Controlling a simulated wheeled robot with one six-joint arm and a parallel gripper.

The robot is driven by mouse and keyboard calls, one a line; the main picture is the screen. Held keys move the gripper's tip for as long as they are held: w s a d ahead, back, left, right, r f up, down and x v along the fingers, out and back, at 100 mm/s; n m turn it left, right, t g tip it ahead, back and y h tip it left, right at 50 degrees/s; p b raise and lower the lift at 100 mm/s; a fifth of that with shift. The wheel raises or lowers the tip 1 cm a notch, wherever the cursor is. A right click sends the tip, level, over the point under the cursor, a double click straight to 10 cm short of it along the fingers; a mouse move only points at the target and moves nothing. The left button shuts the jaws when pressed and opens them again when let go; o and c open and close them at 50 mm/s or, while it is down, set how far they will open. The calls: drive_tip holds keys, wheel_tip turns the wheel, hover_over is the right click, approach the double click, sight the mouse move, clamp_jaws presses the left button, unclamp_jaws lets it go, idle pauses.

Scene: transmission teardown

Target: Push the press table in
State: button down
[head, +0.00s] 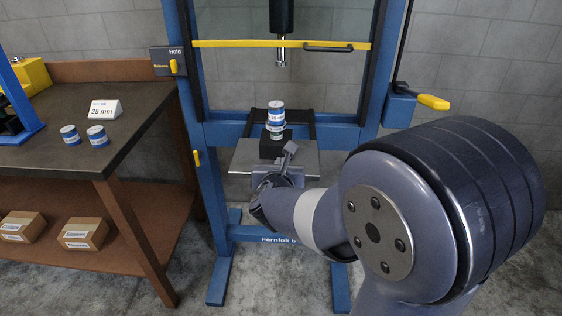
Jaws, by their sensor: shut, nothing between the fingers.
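The press table (244,158) is a grey metal plate between the uprights of the blue press frame (208,180), at the centre of the head view. A black block (269,149) is on it, with two white-and-blue cylinders (276,118) stacked above. My gripper (289,149) is shut and empty at the table's front, right of the block. My wrist hides part of the table's front edge. Whether the fingers touch the table or block I cannot tell.
The press ram (281,55) hangs above the stack. A yellow guard bar (230,43) crosses the frame, and a yellow-handled lever (433,102) is on the right. A workbench (110,150) with two more cylinders (96,136) stands left.

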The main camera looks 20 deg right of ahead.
drive_tip(key=shift+w+d, duration=0.25)
drive_tip(key=shift+w, duration=0.5)
